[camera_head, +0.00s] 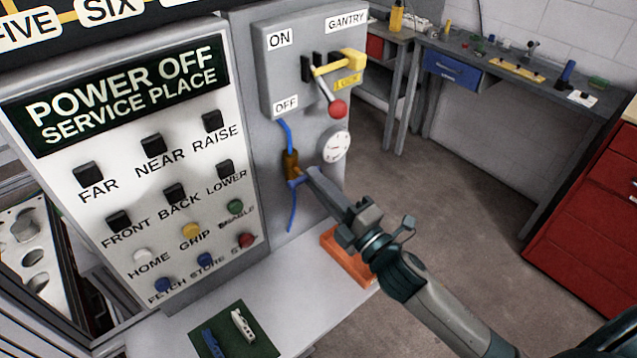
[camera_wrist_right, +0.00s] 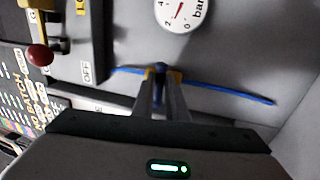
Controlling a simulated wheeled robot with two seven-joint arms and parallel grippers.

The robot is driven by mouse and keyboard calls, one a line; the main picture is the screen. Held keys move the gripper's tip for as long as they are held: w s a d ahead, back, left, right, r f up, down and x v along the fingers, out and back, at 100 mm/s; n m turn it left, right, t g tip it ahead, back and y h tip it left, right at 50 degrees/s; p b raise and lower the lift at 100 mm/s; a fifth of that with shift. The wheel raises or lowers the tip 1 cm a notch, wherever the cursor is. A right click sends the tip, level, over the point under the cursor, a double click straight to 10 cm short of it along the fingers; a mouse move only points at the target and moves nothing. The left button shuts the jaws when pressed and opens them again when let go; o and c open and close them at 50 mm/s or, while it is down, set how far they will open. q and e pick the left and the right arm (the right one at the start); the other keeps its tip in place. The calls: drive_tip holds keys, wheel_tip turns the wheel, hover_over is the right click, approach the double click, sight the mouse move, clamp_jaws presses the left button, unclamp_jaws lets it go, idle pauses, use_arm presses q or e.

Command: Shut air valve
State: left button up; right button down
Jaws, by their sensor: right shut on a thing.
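The air valve (camera_head: 291,163) is a small brass body on the side of the grey panel, with blue air hose running into it from above and out below. It also shows in the right wrist view (camera_wrist_right: 150,75), partly hidden by my fingers. My right gripper (camera_head: 305,176) reaches it from the lower right. In the right wrist view its fingers (camera_wrist_right: 161,92) are shut on the blue valve handle (camera_wrist_right: 160,70). The handle's exact angle to the hose is hard to tell. My left gripper is not in view.
A round pressure gauge (camera_head: 334,147) sits close beside the valve. Above it is the gantry switch box (camera_head: 283,70) with a red-knobbed lever (camera_head: 337,108) and yellow lock piece. The button panel (camera_head: 140,190) is left. An orange block (camera_head: 350,262) lies below.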

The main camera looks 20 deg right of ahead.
drive_tip(key=c, duration=1.8)
unclamp_jaws()
drive_tip(key=shift+o, duration=0.2)
drive_tip(key=b+v, duration=0.5)
drive_tip(key=v, duration=1.2)
drive_tip(key=shift+s, duration=0.25)
drive_tip(key=shift+f, duration=0.1)
